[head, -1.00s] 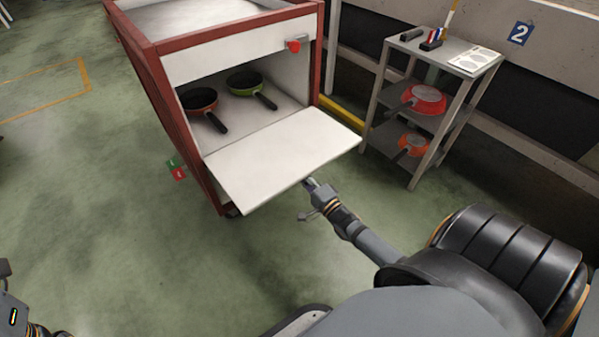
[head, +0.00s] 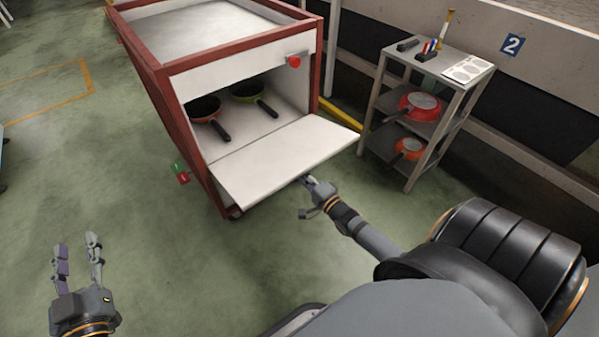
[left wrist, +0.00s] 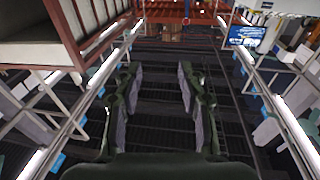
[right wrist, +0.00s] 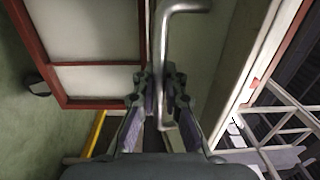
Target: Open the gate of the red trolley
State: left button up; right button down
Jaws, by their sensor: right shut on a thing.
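The red trolley (head: 160,93) stands at the upper left of the head view, with red edges and white panels. Its white gate (head: 280,158) is folded down at the front, sticking out nearly flat. My right gripper (head: 308,184) is at the gate's front edge. In the right wrist view its fingers (right wrist: 162,95) are shut on a bent metal handle (right wrist: 157,45). My left gripper (head: 77,240) is open and empty over the floor at the lower left. Its spread fingers (left wrist: 160,85) also show in the left wrist view.
A grey shelf rack (head: 403,92) with red pans stands to the right.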

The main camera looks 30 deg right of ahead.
jog(key=shift+r+p, duration=0.4)
jog(key=shift+r, duration=0.2)
jog(key=shift+w+r+p, duration=0.1)
jog(key=shift+r+p, duration=0.3)
jog(key=shift+r, duration=0.1)
pick_arm(q)
jog(key=s+f+g, duration=0.3)
jog(key=f+g, duration=0.1)
jog(key=f, duration=0.4)
jog(key=s+f+g, duration=0.3)
jog(key=f+g, duration=0.1)
jog(key=f, duration=0.4)
jog(key=shift+s+d+f, duration=0.25)
jog(key=shift+s+d, duration=0.05)
jog(key=shift+d, duration=0.05)
pick_arm(e)
jog(key=c, duration=1.4)
grip_release()
jog(key=shift+d+r, duration=0.1)
jog(key=shift+c, duration=0.2)
pick_arm(q)
jog(key=shift+r, duration=0.1)
pick_arm(e)
jog(key=s+d, duration=0.1)
jog(key=s, duration=1.1)
jog(key=shift+f, duration=0.35)
jog(key=shift+s, duration=0.1)
